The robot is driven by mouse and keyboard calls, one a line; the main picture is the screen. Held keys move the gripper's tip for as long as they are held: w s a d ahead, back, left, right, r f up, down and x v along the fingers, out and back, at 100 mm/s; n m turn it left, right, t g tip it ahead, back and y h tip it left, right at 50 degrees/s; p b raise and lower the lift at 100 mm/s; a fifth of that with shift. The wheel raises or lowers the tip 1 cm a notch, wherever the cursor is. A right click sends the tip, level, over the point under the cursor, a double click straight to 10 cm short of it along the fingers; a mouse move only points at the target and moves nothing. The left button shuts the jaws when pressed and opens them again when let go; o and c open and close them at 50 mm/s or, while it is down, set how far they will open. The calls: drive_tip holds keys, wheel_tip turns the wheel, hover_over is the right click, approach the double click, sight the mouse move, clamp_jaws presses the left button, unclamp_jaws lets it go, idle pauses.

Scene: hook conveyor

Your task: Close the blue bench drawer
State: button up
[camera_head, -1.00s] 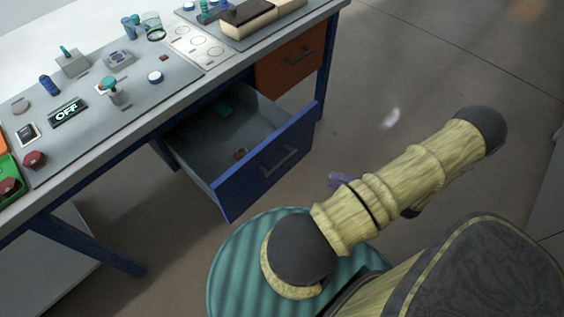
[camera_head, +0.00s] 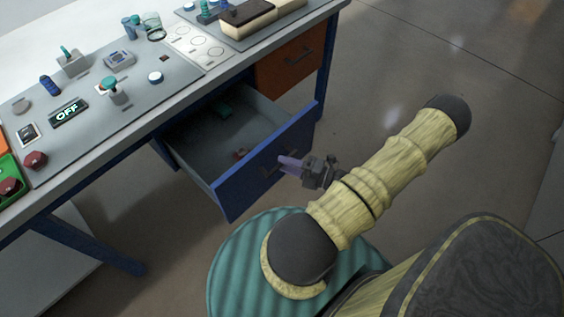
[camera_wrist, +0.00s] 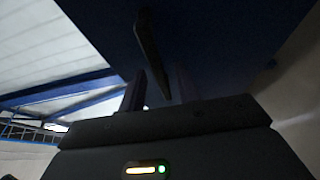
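The blue bench drawer (camera_head: 262,178) stands pulled out from under the bench, its inside open to view. Its front carries a bar handle, partly hidden by my gripper (camera_head: 284,161) in the head view. My gripper is right in front of the drawer front, at the handle. In the wrist view the dark handle bar (camera_wrist: 152,52) stands just beyond and between my two finger tips (camera_wrist: 158,80). The fingers are apart, with a gap between them. I cannot tell whether they touch the handle.
An orange drawer (camera_head: 290,62) beside it is shut. The bench top (camera_head: 135,80) carries several devices and an "OFF" display (camera_head: 68,111). The floor to the right is clear.

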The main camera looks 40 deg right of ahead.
drive_tip(key=shift+x, duration=0.95)
clamp_jaws()
drive_tip(key=shift+w, duration=0.15)
